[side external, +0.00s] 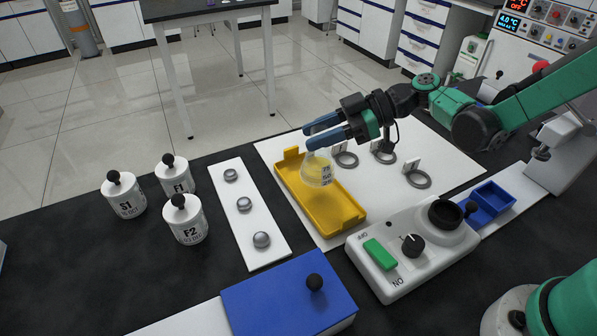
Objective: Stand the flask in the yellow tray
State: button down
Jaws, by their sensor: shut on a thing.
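The flask (317,170) is clear with yellowish contents and a printed label. It is at the yellow tray (342,218), over the tray's far half, and looks close to upright. I cannot tell whether its base touches the tray floor. My gripper (312,136) comes in from the right, with its blue fingers shut on the top of the flask. The fingers hide the flask's neck. The rest of the yellow tray is empty.
Three ring holders, one of them a grey ring (417,180), stand right of the tray on a white mat (440,155). A stirrer with a green switch (380,254) is near the tray's front right. White jars (186,222), a white strip (262,250) and a blue box (290,295) lie left and front.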

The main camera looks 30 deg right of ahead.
aim_at(322, 149)
jog(key=shift+f, duration=1.75)
jog(key=shift+f, duration=0.1)
jog(key=c, duration=0.5)
grip_release()
jog(key=shift+s+d+r, duration=0.1)
jog(key=shift+d+r, duration=0.1)
jog(key=shift+d, duration=0.1)
jog(key=v, duration=1.1)
jog(key=s+m+t+h, duration=0.1)
jog(key=s+m+h, duration=0.1)
jog(key=m+h, duration=0.2)
jog(key=s+d+r+m+h, duration=0.1)
jog(key=s+m+h, duration=0.2)
jog(key=m+h, duration=0.1)
jog(key=s+m+t+h, duration=0.1)
jog(key=s+m+h, duration=0.1)
jog(key=m+h, duration=0.2)
jog(key=shift+s+d+r+m+t+h, duration=0.2)
jog(key=shift+d+r+m+t+h, duration=0.15)
jog(key=shift+m, duration=0.65)
